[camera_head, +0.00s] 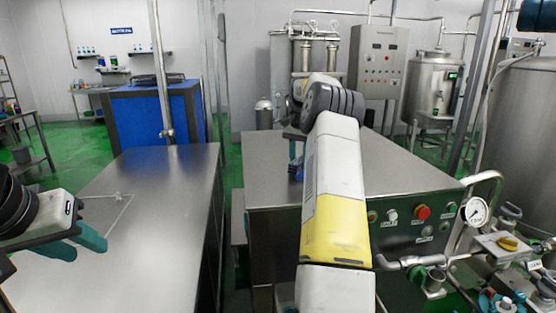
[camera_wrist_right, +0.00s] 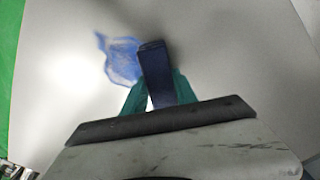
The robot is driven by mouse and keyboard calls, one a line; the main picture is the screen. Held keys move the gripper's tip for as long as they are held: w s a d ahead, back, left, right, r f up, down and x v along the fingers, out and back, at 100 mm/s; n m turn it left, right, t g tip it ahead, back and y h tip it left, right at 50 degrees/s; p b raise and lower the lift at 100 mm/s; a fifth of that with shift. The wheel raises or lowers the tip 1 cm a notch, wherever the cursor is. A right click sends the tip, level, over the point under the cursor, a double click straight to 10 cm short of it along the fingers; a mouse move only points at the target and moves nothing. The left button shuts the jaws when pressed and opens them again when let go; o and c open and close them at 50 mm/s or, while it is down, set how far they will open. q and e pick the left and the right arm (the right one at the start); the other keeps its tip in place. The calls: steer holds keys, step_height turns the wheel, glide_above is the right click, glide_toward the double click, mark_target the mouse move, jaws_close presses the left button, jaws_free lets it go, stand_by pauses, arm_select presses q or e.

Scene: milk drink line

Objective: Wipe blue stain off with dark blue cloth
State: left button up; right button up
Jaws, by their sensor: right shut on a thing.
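The dark blue cloth (camera_wrist_right: 156,75) is a folded strip between the teal fingers of my right gripper (camera_wrist_right: 158,92) in the right wrist view. The gripper is shut on it. The blue stain (camera_wrist_right: 119,60) is a smeared patch on the grey metal top, just left of the cloth, whose edge overlaps it in the picture. I cannot tell whether the cloth touches the surface. In the head view my right gripper (camera_head: 295,155) is over the left part of the machine top, with blue below it, partly hidden by my arm. My left gripper (camera_head: 78,244) is open and empty over the left table.
The steel machine top (camera_head: 400,165) is clear right of my arm. The left steel table (camera_head: 165,220) is mostly bare. A gap separates them. A blue cabinet (camera_head: 158,112) stands behind.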

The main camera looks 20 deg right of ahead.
steer(key=shift+f, duration=0.35)
steer(key=shift+s, duration=0.1)
steer(key=shift+s+a, duration=0.25)
steer(key=shift+s, duration=0.7)
steer(key=shift+s+a, duration=0.2)
steer(key=shift+s, duration=0.75)
steer(key=shift+s+a+f, duration=0.1)
steer(key=shift+s+a, duration=0.15)
steer(key=shift+s, duration=0.75)
steer(key=shift+s+a+f, duration=0.1)
steer(key=shift+s+a, duration=0.15)
steer(key=shift+s, duration=0.75)
steer(key=shift+s+a+r, duration=0.1)
steer(key=shift+s+a, duration=0.15)
steer(key=shift+s, duration=0.75)
steer(key=shift+s+a, duration=0.2)
steer(key=shift+s, duration=0.75)
steer(key=shift+s+d+r, duration=0.1)
steer(key=shift+d+r, duration=0.05)
steer(key=shift+d, duration=0.8)
steer(key=shift+w+d, duration=0.25)
steer(key=shift+w, duration=0.7)
steer(key=shift+w+d, duration=0.2)
steer(key=shift+w, duration=0.75)
steer(key=shift+w+d, duration=0.25)
steer(key=shift+w, duration=0.8)
steer(key=shift+w+d, duration=0.2)
steer(key=shift+w, duration=0.8)
